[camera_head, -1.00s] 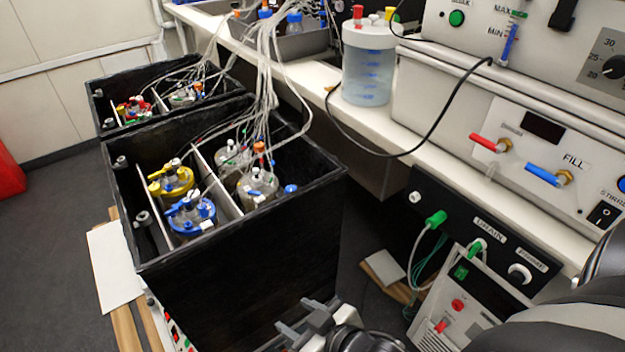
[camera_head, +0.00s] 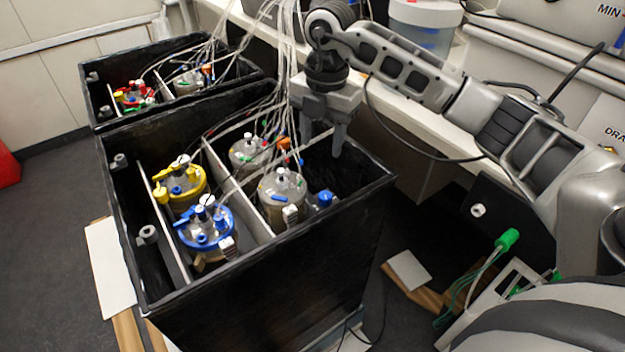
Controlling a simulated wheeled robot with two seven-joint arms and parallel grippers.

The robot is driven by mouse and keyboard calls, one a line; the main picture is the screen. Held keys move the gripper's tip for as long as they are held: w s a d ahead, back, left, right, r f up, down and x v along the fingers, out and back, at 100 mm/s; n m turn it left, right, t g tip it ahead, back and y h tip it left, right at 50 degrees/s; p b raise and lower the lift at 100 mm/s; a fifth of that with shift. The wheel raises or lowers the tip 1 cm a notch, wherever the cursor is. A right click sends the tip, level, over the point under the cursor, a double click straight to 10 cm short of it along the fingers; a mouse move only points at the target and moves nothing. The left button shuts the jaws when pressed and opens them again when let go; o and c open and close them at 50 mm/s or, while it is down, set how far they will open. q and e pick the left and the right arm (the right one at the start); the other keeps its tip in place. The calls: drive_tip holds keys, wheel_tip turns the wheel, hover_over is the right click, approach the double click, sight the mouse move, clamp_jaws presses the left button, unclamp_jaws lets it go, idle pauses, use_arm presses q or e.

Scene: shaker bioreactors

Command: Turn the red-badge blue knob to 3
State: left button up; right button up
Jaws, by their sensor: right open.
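My right gripper (camera_head: 322,148) hangs fingers-down over the back right part of the near black box (camera_head: 290,290). Its two fingers are apart and nothing shows between them. A small blue knob-like part (camera_head: 325,198) sits inside the box's right edge, below and apart from the fingers. A blue-topped vessel (camera_head: 207,232) stands in the front left compartment, with a yellow-topped vessel (camera_head: 180,182) behind it. I cannot make out a red badge or any number marks by a blue part. My left gripper is not in view.
Clear-topped vessels (camera_head: 283,190) stand right of the white divider, near the gripper. Many thin tubes run up past my wrist. A second black box (camera_head: 100,92) stands behind. A white bench (camera_head: 465,150) runs at the right, under my arm.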

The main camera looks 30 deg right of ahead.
drive_tip(key=d, duration=0.1)
approach(325, 195)
drive_tip(key=shift+h, duration=0.3)
drive_tip(key=f, duration=0.8)
drive_tip(key=shift+a+f, duration=0.2)
drive_tip(key=shift+f, duration=0.2)
drive_tip(key=c, duration=1)
